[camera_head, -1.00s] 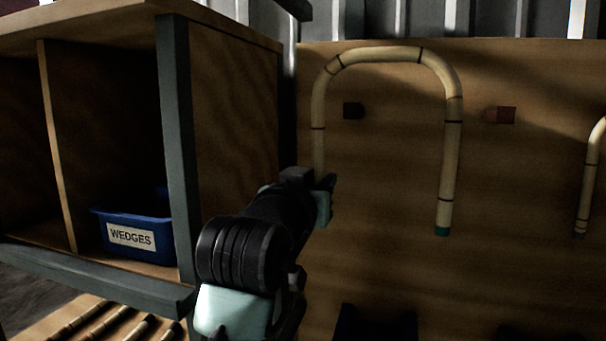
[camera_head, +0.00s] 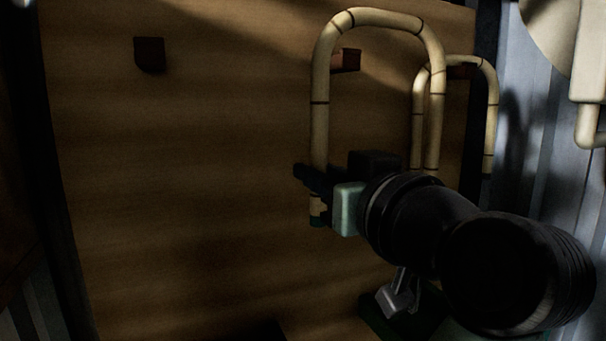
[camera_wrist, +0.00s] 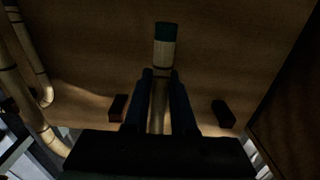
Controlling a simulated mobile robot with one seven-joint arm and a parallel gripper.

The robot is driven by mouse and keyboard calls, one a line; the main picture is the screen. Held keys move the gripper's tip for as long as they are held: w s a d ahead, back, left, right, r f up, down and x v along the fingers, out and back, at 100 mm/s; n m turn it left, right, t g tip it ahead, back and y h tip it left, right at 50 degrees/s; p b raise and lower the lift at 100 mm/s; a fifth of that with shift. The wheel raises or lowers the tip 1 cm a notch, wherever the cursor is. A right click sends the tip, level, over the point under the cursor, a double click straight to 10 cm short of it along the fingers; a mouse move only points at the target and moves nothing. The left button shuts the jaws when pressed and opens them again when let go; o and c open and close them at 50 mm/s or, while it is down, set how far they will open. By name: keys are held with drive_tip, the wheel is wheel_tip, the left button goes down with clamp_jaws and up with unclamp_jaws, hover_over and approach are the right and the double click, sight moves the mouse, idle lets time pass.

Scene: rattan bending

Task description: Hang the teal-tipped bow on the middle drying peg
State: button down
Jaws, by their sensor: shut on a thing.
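The teal-tipped bow (camera_head: 319,130) is a pale cane arch with dark bands, upright with its curve at the top. My gripper (camera_head: 325,185) is shut on its left leg, just above the end. In the wrist view that leg's teal tip (camera_wrist: 165,31), with a pale band, sticks out past my gripper (camera_wrist: 161,80). The other leg's lower end is hidden behind my arm in the head view. The middle peg (camera_head: 347,60), a reddish-brown block, shows inside the arch below its top. I cannot tell whether the bow is in front of the peg or around it.
The left peg (camera_head: 149,54) is bare. Another cane bow (camera_head: 490,110) hangs at the right peg (camera_head: 462,71), close to the held bow's right leg in the picture. The wooden board (camera_head: 200,200) is clear at lower left. A pale fixture (camera_head: 588,50) stands far right.

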drive_tip(key=shift+w, duration=0.4)
drive_tip(key=x, duration=0.5)
drive_tip(key=p+x, duration=0.1)
drive_tip(key=x, duration=0.2)
drive_tip(key=shift+w+a+f, duration=0.2)
drive_tip(key=shift+a+f, duration=0.1)
drive_tip(key=shift+f, duration=0.05)
drive_tip(key=shift+w+a+f, duration=0.15)
drive_tip(key=shift+w+f, duration=0.3)
drive_tip(key=shift+w, duration=0.05)
drive_tip(key=c, duration=0.7)
unclamp_jaws()
drive_tip(key=shift+o, duration=0.2)
